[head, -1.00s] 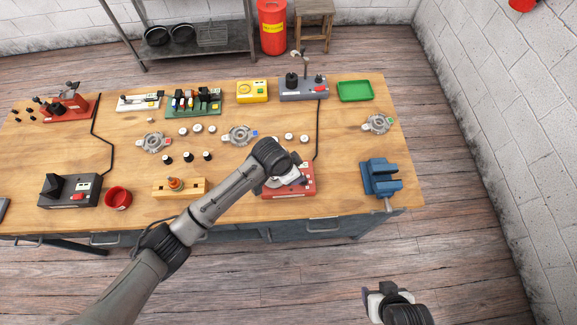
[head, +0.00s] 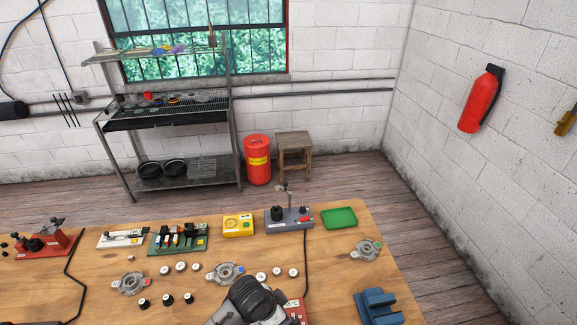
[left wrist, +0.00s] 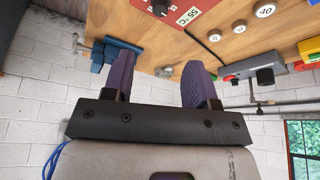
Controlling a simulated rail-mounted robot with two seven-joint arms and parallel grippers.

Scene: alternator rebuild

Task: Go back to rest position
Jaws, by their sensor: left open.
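My left gripper (left wrist: 160,75) is open, with two purple-padded fingers apart and nothing between them in the left wrist view. In the head view my left arm's wrist comes up at the bottom centre, over the front part of the wooden bench (head: 335,265); the fingers are largely hidden there. A red device with a temperature label (left wrist: 195,12) lies past the fingers, apart from them, and is partly covered by my wrist in the head view. My right gripper is in neither current view.
A blue vise (head: 376,308) stands at the bench's right edge. Alternator housings (head: 225,273), several white round parts (head: 262,277) and black knobs (head: 167,299) lie near my wrist. Behind are a green tray (head: 339,218), a grey device (head: 289,217) and a yellow box (head: 238,225).

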